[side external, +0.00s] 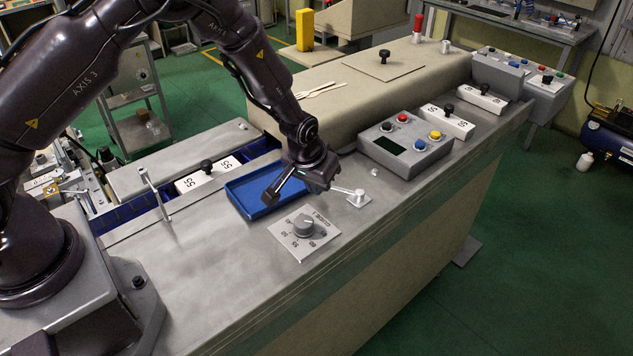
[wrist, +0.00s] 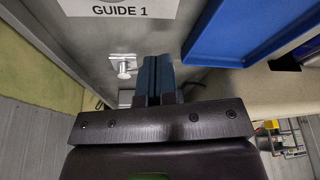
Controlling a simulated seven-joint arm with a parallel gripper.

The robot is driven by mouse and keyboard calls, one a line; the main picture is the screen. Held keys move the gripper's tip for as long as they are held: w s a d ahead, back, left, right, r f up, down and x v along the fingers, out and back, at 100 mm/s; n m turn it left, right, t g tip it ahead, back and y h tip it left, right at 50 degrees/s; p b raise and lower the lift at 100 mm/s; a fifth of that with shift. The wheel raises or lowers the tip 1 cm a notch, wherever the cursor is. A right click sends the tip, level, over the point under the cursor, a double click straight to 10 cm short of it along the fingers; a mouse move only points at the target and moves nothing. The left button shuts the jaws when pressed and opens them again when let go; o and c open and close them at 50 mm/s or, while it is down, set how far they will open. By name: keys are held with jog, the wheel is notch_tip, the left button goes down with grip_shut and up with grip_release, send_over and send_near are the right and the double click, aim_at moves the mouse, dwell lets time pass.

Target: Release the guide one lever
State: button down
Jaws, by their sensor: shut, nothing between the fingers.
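The guide one lever (side external: 346,191) is a small metal handle on a square base on the grey bench top, beside the dial plate (side external: 302,235). In the wrist view the lever (wrist: 124,67) shows just left of my fingers, near a white plate (wrist: 118,10) marked GUIDE 1. My gripper (side external: 324,180) is low over the bench, at the handle end of the lever. In the wrist view my gripper (wrist: 157,62) has its two fingers together, with nothing between them. I cannot tell whether the fingers touch the lever. Part of the handle is hidden behind my gripper.
A blue tray (side external: 240,200) lies close beside my gripper. A button box (side external: 405,148) stands on the bench beyond the lever. A taller lever (side external: 153,190) rises at the left. The bench's front strip is clear.

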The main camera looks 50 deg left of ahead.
jog(key=shift+a, duration=0.1)
dwell(0.3)
jog(key=shift+w+a+m, duration=0.15)
jog(key=shift+m, duration=0.15)
